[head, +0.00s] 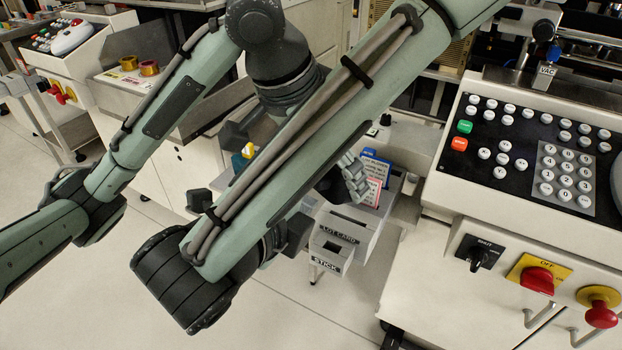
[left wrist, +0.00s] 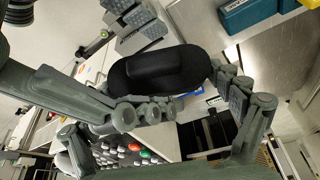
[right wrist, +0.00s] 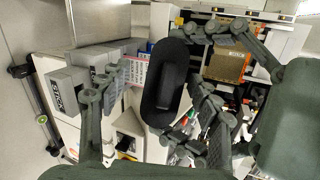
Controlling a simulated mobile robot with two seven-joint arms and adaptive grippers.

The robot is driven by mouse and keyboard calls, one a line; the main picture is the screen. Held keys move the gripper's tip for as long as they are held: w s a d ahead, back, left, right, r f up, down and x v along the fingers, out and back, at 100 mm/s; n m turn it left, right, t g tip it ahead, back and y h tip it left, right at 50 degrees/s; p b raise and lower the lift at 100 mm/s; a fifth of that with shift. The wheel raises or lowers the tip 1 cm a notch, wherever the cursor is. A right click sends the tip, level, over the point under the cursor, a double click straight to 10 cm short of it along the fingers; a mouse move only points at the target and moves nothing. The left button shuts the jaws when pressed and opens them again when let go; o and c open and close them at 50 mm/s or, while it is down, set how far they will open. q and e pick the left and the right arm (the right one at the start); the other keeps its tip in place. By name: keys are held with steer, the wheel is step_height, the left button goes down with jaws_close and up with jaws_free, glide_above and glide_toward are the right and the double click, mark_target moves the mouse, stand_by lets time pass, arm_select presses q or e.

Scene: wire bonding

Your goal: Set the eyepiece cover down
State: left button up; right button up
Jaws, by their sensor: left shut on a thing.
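The eyepiece cover (left wrist: 160,68) is a black, rounded oblong piece with a raised middle. In the left wrist view it lies across the fingers of my left gripper (left wrist: 188,95), which is shut on it. It also shows upright in the right wrist view (right wrist: 165,85), in front of my right gripper (right wrist: 155,80). The right fingers stand apart on either side of it; whether they touch it I cannot tell.
A pale box labelled LOT CARD and STICK (head: 335,240) stands below the left fingers, with blue and red-printed cards (head: 373,172) behind it. A keypad console (head: 535,150) with red knobs is at the right. Bare floor (head: 290,315) lies at the front.

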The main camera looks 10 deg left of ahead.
arm_select(q)
steer(key=shift+r, duration=0.1)
arm_select(e)
steer(key=shift+f, duration=0.1)
steer(key=c, duration=1.2)
arm_select(q)
steer(key=o, duration=0.8)
steer(key=shift+o, duration=0.2)
